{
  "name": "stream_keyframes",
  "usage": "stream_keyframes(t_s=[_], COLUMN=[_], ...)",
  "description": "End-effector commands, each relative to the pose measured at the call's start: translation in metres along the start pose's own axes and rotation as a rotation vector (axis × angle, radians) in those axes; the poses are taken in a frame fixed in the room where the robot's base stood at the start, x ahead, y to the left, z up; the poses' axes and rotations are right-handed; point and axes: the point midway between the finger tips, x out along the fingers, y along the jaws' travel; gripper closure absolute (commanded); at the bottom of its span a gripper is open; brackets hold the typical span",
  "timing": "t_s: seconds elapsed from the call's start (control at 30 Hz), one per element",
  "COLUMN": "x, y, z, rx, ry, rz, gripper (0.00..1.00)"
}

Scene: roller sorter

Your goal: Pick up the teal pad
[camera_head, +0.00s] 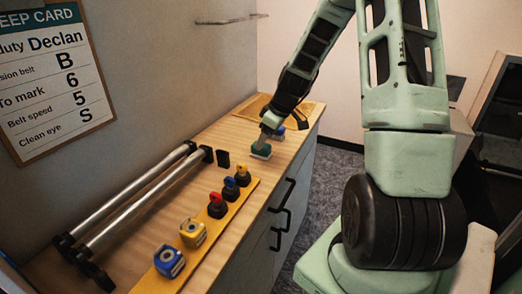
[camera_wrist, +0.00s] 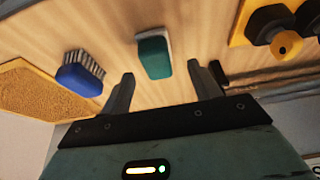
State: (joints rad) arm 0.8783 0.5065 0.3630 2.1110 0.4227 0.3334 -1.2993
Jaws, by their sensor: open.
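The teal pad (camera_head: 260,151) lies on the wooden counter in the head view, toward its far end. It has a pale underside layer at its edge. In the wrist view the teal pad (camera_wrist: 154,57) shows between and just beyond the fingertips. My gripper (camera_head: 266,139) is low over the pad in the head view. In the wrist view my gripper (camera_wrist: 160,72) is open, with one finger to each side of the pad's line and nothing held. Whether the fingers touch the pad cannot be told.
A blue brush (camera_wrist: 80,73) lies left of the pad in the wrist view, near a cork-like board (camera_wrist: 32,88). Nearer on the counter are two metal rollers (camera_head: 150,196) and a yellow strip (camera_head: 222,215) with coloured knobs and blocks. A drawer handle (camera_head: 283,195) is on the front.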

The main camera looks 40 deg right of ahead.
Motion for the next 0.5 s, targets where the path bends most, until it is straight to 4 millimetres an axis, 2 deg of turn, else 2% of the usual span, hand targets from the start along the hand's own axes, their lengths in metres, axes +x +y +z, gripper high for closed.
stream_keyframes(t_s=[0.3, 0.5], x=[0.039, 0.046], y=[0.004, 0.004], z=[-0.004, -0.004], rx=[0.001, -0.001], ry=[-0.002, -0.001], rz=[-0.004, -0.002], gripper=[0.38, 0.38])
